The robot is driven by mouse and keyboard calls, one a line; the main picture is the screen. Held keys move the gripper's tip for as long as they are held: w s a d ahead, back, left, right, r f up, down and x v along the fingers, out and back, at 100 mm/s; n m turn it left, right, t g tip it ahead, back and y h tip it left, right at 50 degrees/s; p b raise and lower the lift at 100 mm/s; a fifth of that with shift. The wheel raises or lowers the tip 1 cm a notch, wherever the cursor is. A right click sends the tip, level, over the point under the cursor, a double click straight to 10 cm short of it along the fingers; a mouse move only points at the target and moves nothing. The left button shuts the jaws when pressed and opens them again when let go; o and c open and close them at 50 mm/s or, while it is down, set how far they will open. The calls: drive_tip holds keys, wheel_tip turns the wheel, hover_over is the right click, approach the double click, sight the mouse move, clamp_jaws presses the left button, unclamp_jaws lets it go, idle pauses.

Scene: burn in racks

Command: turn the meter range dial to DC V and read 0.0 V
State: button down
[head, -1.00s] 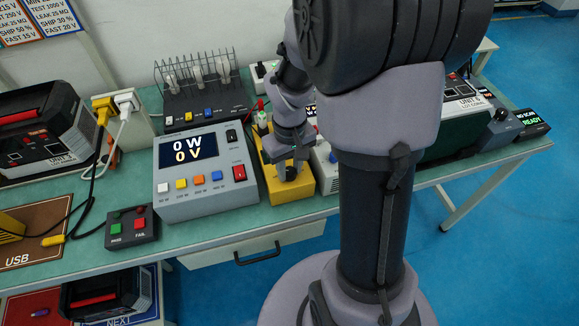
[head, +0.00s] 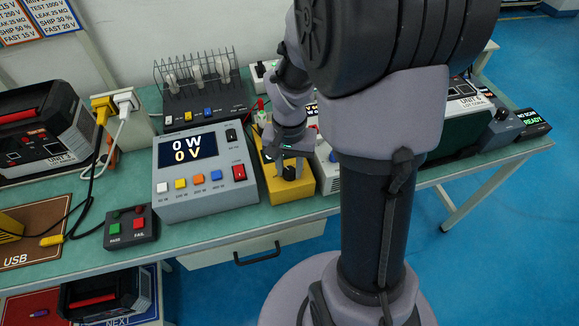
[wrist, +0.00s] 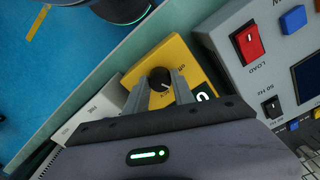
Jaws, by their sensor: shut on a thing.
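The meter is a yellow box (head: 297,189) on the bench, right of the grey power panel; it also shows in the wrist view (wrist: 198,62). Its black round dial (wrist: 160,80) has a pale pointer mark, and the printed word "off" sits beside it. My gripper (wrist: 159,84) is over the meter with one finger on each side of the dial, shut on it. In the head view my gripper (head: 291,170) covers much of the meter's face. A digit "0" shows at the edge of the meter's display (wrist: 204,96); the rest of the reading is hidden.
The grey panel (head: 207,207) reads 0 W and 0 V and stands close left of the meter, with a red LOAD switch (wrist: 248,43). A pale box (wrist: 92,112) stands on the meter's other side. A rack (head: 202,105) stands behind.

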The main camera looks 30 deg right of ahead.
sight(290, 170)
idle(0.4)
drive_tip(key=c, duration=1.1)
unclamp_jaws()
drive_tip(key=shift+o, duration=0.2)
wheel_tip(290, 170, up, 18)
drive_tip(key=p, duration=0.7)
drive_tip(key=shift+f+p, duration=0.25)
drive_tip(key=shift+p, duration=0.15)
